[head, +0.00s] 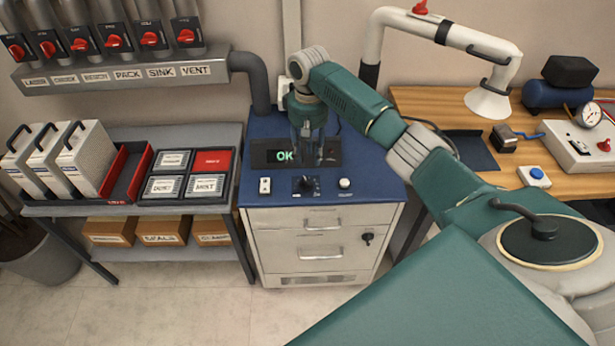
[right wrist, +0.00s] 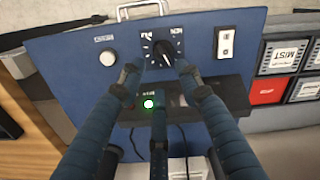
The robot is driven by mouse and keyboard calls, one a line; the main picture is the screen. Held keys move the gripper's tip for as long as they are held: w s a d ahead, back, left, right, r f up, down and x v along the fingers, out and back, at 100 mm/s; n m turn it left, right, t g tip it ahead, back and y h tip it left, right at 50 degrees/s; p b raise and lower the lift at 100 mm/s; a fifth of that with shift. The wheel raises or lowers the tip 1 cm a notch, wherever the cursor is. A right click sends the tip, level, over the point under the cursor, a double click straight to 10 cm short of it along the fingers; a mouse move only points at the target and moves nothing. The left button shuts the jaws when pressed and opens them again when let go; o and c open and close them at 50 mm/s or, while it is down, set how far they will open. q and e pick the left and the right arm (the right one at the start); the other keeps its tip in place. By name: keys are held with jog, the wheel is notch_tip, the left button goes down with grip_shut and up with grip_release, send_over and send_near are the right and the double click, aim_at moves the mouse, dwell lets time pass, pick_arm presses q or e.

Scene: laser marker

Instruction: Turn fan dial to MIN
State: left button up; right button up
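The fan dial (head: 305,184) is a black knob on the front of the blue cabinet top. In the right wrist view the knob (right wrist: 163,53) sits between upside-down labels, one at its left and MIN at its right. I cannot tell its setting for sure. My right gripper (head: 305,158) points down over the cabinet, just behind the dial. In the right wrist view its fingers (right wrist: 157,70) are spread, with two tips on either side of the knob's near edge and a third behind. They look apart from it; contact is unclear. My left gripper is not in view.
A shelf with labelled boxes (head: 186,186) is at left; a wooden bench (head: 440,105) with a white extraction arm is at right.

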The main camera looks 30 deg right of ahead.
aim_at(308, 181)
notch_tip(308, 181, down, 11)
jog(key=shift+r+p, duration=0.2)
jog(key=shift+p, duration=0.45)
grip_shut()
